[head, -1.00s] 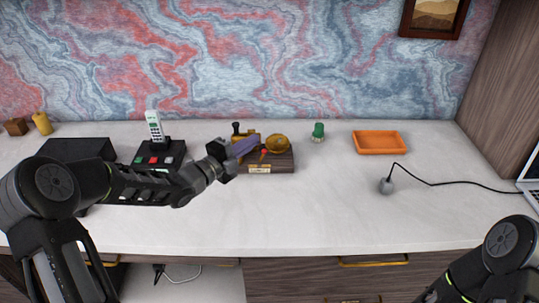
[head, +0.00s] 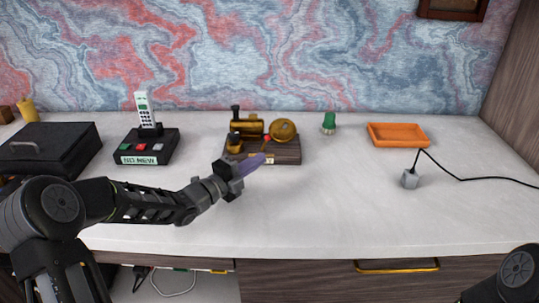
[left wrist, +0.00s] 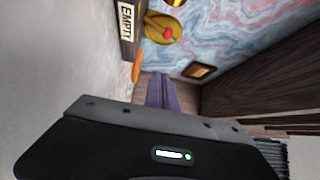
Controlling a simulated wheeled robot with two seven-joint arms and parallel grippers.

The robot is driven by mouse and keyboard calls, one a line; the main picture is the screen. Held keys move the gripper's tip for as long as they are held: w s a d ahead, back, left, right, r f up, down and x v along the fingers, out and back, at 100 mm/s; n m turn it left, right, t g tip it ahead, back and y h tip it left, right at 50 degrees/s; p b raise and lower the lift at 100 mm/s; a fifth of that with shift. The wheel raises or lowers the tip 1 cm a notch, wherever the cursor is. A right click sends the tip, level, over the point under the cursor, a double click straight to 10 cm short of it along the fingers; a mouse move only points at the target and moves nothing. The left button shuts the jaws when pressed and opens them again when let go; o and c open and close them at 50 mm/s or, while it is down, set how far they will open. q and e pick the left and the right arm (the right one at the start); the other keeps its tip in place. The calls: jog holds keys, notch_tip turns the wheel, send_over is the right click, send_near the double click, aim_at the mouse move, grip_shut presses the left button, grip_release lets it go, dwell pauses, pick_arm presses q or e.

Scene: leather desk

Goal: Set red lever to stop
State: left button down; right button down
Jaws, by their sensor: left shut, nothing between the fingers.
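A small brass steam-engine model (head: 245,128) with a round wheel (head: 283,130) stands on a dark wooden base (head: 288,154) at the back of the desk. The lever's red knob (head: 267,138) shows beside the wheel; it also shows in the left wrist view (left wrist: 168,33), in front of the brass wheel (left wrist: 158,22). A label reading EMPTY (left wrist: 126,20) is on the base. My left gripper (head: 262,159) is shut and empty, its purple fingers just in front of the base and below the knob in the picture. My right gripper is out of view.
Left of the engine are a phone stand (head: 145,146) with coloured buttons and a black box (head: 48,148). To the right are a green-topped object (head: 328,122), an orange tray (head: 398,134) and a grey corded piece (head: 409,179). The front desktop is clear.

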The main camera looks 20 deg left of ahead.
aim_at(265, 143)
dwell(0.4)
pick_arm(q)
jog(key=shift+w+d, duration=0.3)
jog(key=shift+w, duration=0.2)
jog(key=p+x, duration=0.1)
jog(key=x, duration=0.8)
jog(key=a, duration=0.3)
jog(key=shift+w+p, duration=0.2)
jog(key=shift+p, duration=0.15)
jog(key=shift+w+a+f, duration=0.1)
jog(key=shift+a, duration=0.45)
